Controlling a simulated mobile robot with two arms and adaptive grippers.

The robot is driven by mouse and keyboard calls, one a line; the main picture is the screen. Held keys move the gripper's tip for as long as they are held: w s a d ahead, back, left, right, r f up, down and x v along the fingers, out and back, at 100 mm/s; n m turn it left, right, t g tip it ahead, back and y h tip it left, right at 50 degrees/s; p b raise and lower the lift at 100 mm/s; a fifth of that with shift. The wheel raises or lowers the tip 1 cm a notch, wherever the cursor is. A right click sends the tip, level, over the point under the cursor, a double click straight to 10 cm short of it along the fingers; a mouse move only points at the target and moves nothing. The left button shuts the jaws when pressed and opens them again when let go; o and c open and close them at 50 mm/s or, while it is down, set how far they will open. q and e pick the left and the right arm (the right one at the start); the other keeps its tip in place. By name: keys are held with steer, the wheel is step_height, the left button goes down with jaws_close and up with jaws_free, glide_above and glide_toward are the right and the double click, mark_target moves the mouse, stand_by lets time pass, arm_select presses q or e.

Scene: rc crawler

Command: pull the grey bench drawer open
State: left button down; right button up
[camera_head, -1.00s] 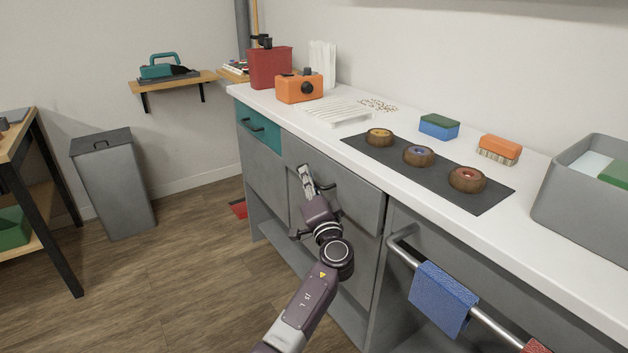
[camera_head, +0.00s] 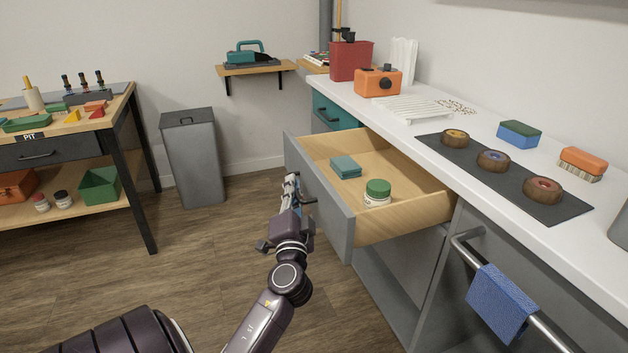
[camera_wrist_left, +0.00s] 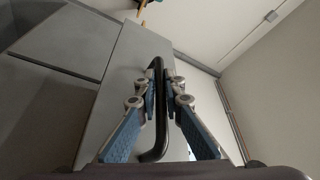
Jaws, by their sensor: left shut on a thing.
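The grey bench drawer (camera_head: 325,205) stands far out from the bench, its wooden inside in plain view. In it lie a teal block (camera_head: 345,166) and a small white jar with a green lid (camera_head: 377,191). My left gripper (camera_head: 292,186) is at the outer face of the drawer front. In the left wrist view its blue-padded fingers (camera_wrist_left: 163,95) are shut on the black drawer handle (camera_wrist_left: 158,138), one on each side of the bar. The grey drawer front (camera_wrist_left: 125,85) shows behind the handle. My right gripper is not in view.
The white worktop (camera_head: 425,125) holds a dark mat (camera_head: 515,190) with three wheels. A towel rail with a blue cloth (camera_head: 500,303) is at the lower right. A grey bin (camera_head: 193,160) and a workbench (camera_head: 60,135) stand left. Floor between is clear.

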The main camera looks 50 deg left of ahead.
arm_select(q)
steer(key=shift+s+a+f, duration=0.1)
steer(key=shift+s+a, duration=0.1)
steer(key=shift+s, duration=0.3)
steer(key=shift+s+a, duration=0.15)
steer(key=shift+s, duration=0.35)
steer(key=c, duration=2.3)
jaws_free()
steer(key=shift+s, duration=0.1)
steer(key=v, duration=1.2)
